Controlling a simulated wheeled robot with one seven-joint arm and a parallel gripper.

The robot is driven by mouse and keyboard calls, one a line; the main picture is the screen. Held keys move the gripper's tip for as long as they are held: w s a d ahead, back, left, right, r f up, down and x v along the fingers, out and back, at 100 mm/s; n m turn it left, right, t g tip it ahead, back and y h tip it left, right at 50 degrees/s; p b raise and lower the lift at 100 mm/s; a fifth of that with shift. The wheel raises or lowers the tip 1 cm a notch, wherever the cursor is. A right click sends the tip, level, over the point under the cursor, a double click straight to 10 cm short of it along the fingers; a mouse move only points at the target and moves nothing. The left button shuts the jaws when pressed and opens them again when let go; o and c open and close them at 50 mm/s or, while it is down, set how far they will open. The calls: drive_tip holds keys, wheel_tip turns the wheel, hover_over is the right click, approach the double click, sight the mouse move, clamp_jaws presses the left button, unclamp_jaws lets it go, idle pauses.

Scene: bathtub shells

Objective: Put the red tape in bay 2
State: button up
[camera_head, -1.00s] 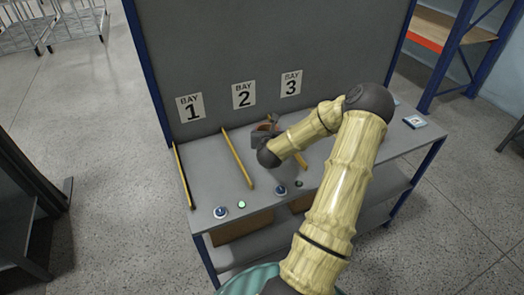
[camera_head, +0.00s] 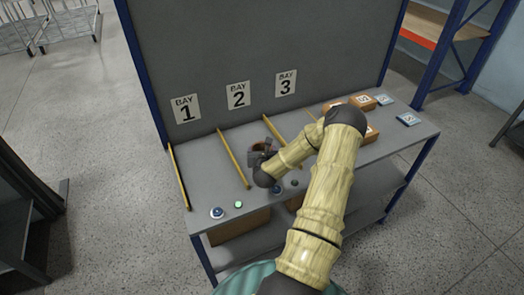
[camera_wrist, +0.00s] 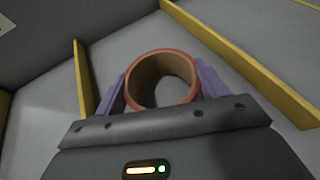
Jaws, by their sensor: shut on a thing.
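The red tape (camera_wrist: 160,82) is a reddish ring with a brown inside, held between the purple fingers of my gripper (camera_wrist: 160,92) in the wrist view. In the head view the tape (camera_head: 260,145) and my gripper (camera_head: 262,152) appear between the second and third yellow dividers, in line with the BAY 2 sign (camera_head: 238,95). In the wrist view a left divider (camera_wrist: 82,80) and a right divider (camera_wrist: 240,62) flank the tape, apart from it. I cannot tell whether the tape touches the bench. My forearm hides part of the bench to the right.
The BAY 1 sign (camera_head: 186,108) and BAY 3 sign (camera_head: 286,83) hang on the grey back panel. Small cardboard boxes (camera_head: 362,102) and a blue-white item (camera_head: 408,119) stand at the bench's right. Bay 1 is empty.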

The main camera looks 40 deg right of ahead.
drive_tip(key=shift+f, duration=0.15)
drive_tip(key=shift+f, duration=0.1)
drive_tip(key=o, duration=1)
drive_tip(key=shift+r, duration=0.2)
drive_tip(key=shift+s+a, duration=0.1)
drive_tip(key=shift+s, duration=0.15)
drive_tip(key=b+v, duration=0.2)
drive_tip(key=v, duration=0.9)
drive_tip(key=shift+s+a, duration=0.15)
